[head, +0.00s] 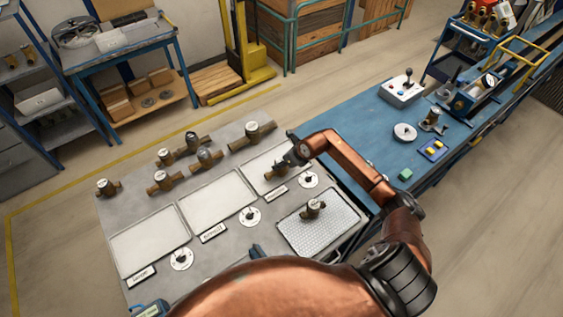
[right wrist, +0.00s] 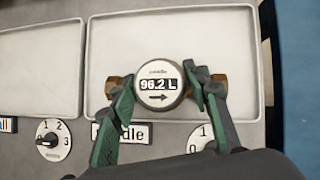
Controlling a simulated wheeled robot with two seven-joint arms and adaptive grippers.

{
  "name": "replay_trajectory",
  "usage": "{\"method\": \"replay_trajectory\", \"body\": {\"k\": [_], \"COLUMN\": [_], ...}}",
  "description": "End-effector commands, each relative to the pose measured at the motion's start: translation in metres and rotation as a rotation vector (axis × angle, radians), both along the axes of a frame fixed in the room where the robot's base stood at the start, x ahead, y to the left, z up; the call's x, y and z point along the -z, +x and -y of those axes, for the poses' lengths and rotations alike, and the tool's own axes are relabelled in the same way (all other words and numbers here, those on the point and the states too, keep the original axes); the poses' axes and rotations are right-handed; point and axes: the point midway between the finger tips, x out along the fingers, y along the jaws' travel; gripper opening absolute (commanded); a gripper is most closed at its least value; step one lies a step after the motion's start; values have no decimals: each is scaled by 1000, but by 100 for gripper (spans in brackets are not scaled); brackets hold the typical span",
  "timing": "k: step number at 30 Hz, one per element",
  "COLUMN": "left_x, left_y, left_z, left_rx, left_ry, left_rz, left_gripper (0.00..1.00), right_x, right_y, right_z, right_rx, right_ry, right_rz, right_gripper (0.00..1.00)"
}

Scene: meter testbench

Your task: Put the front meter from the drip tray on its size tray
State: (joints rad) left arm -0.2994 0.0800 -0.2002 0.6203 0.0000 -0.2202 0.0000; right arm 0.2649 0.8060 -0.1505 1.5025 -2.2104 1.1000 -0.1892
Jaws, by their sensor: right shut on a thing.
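My right gripper (head: 287,160) is shut on a brass meter (head: 273,174) at the size tray on the right (head: 255,167). In the right wrist view, the held meter (right wrist: 158,88) has a round white face reading 96.2 L with an arrow. The fingers (right wrist: 160,92) grip either side of its round body. Beneath it is the pale tray (right wrist: 225,40), with a partly hidden label ending in "ddle" (right wrist: 125,133). I cannot tell whether the meter touches the tray. Another meter (head: 314,208) sits upright on the mesh drip tray (head: 335,238). My left gripper is not in view.
Two more size trays, left (head: 150,243) and middle (head: 215,198), are empty. Several brass meters (head: 204,158) stand along the bench's back. Dials (head: 250,216) sit in front of the trays. A blue bench (head: 372,130) with a joystick box (head: 402,90) adjoins at right.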

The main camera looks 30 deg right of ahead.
Motion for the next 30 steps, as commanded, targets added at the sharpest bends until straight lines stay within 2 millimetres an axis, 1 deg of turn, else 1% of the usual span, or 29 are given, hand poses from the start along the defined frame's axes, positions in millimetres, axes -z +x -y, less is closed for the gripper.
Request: {"method": "replay_trajectory", "body": {"k": [1, 6, 9, 16, 19, 20, 23, 30], "left_x": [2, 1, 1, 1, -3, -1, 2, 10], "left_y": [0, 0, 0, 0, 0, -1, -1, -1], "left_z": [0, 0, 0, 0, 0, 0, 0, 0], "left_rx": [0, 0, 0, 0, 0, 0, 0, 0], "left_ry": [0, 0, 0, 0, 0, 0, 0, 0], "left_rz": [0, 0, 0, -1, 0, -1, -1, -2], "left_gripper": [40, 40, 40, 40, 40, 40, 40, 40], "right_x": [2, 1, 1, 0, -3, -5, -16, -58], "right_y": [0, 0, 0, 0, 0, -1, -8, -36], "right_z": [0, 0, 0, 0, 0, 1, 5, 13], "right_rx": [0, 0, 0, 0, -1, 0, 0, -1], "right_ry": [0, 0, 0, 0, 1, -1, -4, -6], "right_rz": [0, 0, 0, 0, 0, 0, 2, 1], "right_gripper": [44, 56, 61, 61, 61, 61, 61, 61]}}
